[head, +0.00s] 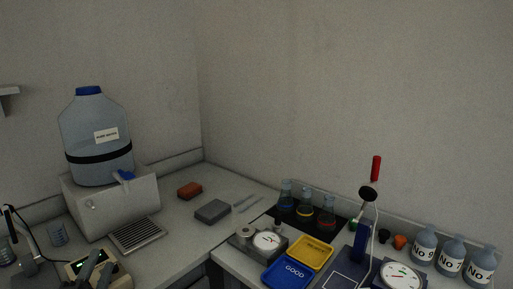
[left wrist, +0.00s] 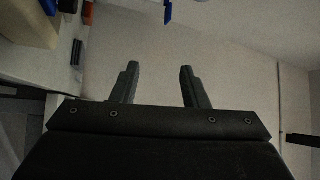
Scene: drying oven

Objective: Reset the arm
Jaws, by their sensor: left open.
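My left gripper (head: 98,264) shows at the lower left edge of the head view, with its two dark fingers upright and apart. They overlap a beige device with a small green display in the picture; I cannot tell how close they are to it. In the left wrist view my left gripper (left wrist: 159,76) is open, with nothing between its fingers and the wall behind them. My right gripper is not in view.
A large water bottle (head: 90,135) sits on a white box (head: 120,205) at the left. Blue (head: 288,276) and yellow (head: 311,250) trays, flasks and labelled bottles (head: 424,245) crowd the right counter. Some counter (head: 190,232) is free near the corner.

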